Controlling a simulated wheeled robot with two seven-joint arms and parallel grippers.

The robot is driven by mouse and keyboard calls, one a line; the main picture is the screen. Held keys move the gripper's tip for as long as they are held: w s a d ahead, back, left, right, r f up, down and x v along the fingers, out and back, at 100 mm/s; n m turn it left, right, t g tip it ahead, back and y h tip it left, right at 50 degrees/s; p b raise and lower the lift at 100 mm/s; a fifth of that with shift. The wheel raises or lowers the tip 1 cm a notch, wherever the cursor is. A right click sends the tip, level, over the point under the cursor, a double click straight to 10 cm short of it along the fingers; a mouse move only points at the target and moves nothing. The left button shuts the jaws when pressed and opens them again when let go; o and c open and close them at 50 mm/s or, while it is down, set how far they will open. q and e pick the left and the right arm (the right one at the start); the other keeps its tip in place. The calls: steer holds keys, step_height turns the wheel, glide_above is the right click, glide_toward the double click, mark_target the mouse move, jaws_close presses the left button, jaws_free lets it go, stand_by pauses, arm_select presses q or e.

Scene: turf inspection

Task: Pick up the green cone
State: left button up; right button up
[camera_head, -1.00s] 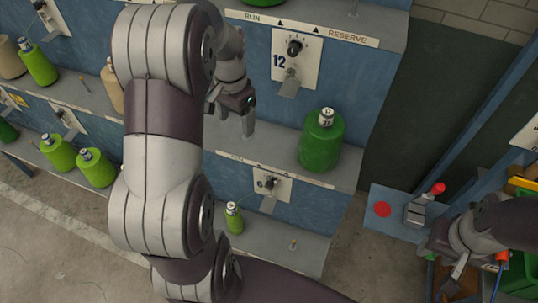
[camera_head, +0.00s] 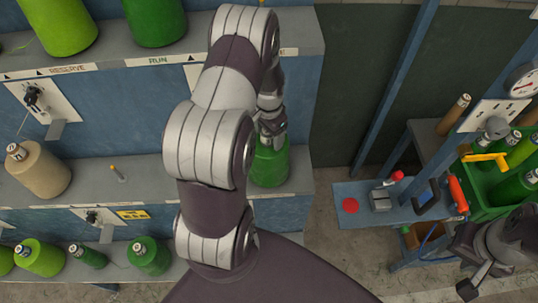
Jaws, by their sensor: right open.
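A dark green cone (camera_head: 269,168) stands upright on the middle shelf at its right end. My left arm hides its left side and top. My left gripper (camera_head: 271,136) is right at the top of this cone, in front of it. Its fingertips are too hidden to tell whether they are open or touching the cone. My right gripper (camera_head: 478,285) is low at the right edge of the view, open and empty. Other green cones stand on the upper shelf (camera_head: 155,20) and on the lower shelf (camera_head: 150,255).
A beige cone (camera_head: 38,168) stands on the middle shelf at left. A blue side table (camera_head: 345,190) with a red disc (camera_head: 350,205) and small tools stands right of the shelves. A green crate (camera_head: 480,198) holding more green cones is beyond it. Floor shows between shelves and table.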

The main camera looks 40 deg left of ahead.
arm_select(q)
steer(key=shift+a+f, duration=0.15)
steer(key=shift+a, duration=0.3)
steer(key=c, duration=1)
jaws_close()
steer(key=shift+w+d+r, duration=0.15)
steer(key=shift+w+r, duration=0.05)
steer(key=shift+r, duration=0.05)
